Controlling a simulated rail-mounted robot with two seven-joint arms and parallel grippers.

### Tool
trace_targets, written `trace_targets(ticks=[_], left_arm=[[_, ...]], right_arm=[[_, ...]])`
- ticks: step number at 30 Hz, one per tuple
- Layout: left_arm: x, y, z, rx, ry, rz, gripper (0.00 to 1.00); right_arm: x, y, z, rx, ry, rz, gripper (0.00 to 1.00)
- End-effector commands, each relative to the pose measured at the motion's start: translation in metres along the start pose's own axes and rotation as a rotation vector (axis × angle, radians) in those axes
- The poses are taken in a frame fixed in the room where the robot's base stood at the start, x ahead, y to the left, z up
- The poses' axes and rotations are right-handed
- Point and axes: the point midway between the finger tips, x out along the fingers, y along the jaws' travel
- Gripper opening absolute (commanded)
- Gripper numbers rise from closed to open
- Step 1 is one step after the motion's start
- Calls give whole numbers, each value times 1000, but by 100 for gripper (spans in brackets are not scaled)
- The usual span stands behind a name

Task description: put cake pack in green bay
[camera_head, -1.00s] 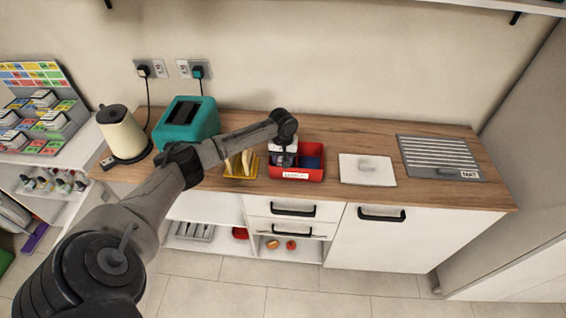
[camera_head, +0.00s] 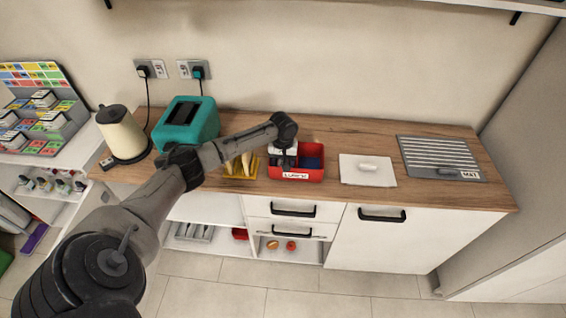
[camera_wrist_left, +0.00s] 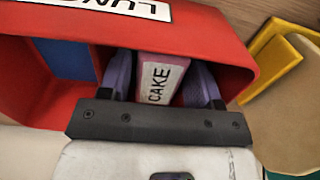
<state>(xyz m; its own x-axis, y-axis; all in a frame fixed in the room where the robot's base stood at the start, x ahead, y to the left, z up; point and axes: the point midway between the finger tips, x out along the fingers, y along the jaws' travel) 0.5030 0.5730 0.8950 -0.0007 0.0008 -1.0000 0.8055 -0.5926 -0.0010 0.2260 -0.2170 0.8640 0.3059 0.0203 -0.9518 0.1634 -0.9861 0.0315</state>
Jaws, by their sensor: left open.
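The cake pack (camera_wrist_left: 160,77), a pink and white box marked CAKE, stands inside the red lunch box (camera_wrist_left: 222,40). The lunch box also shows in the head view (camera_head: 315,174). My left gripper (camera_wrist_left: 161,70) is open, with its two purple-grey fingers down in the box, one on either side of the cake pack. I cannot tell whether they touch it. In the head view my left gripper (camera_head: 284,162) hides the pack. A stepped rack with coloured bays (camera_head: 45,125) stands at the far left; I cannot clearly tell which bay is green. My right gripper is not in view.
A blue item (camera_wrist_left: 66,60) shares the lunch box. A yellow holder (camera_head: 240,172) with bananas stands close to its left. A teal toaster (camera_head: 187,125) and cream kettle (camera_head: 122,133) stand farther left. A white board (camera_head: 367,178) and grey mat (camera_head: 440,157) lie to the right.

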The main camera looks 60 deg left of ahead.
Motion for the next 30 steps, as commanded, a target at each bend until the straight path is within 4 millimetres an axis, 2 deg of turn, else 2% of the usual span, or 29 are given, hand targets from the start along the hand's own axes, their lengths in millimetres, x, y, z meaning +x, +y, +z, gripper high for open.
trace_targets(ticks=[12,18,24,30], left_arm=[[-75,0,-1,0,1,2,58],[-102,0,-1,1,1,2,58],[-116,0,0,1,0,1,58],[-118,0,0,0,-1,0,58]], right_arm=[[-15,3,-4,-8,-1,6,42],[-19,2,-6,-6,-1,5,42],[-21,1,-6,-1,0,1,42],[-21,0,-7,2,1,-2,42]])
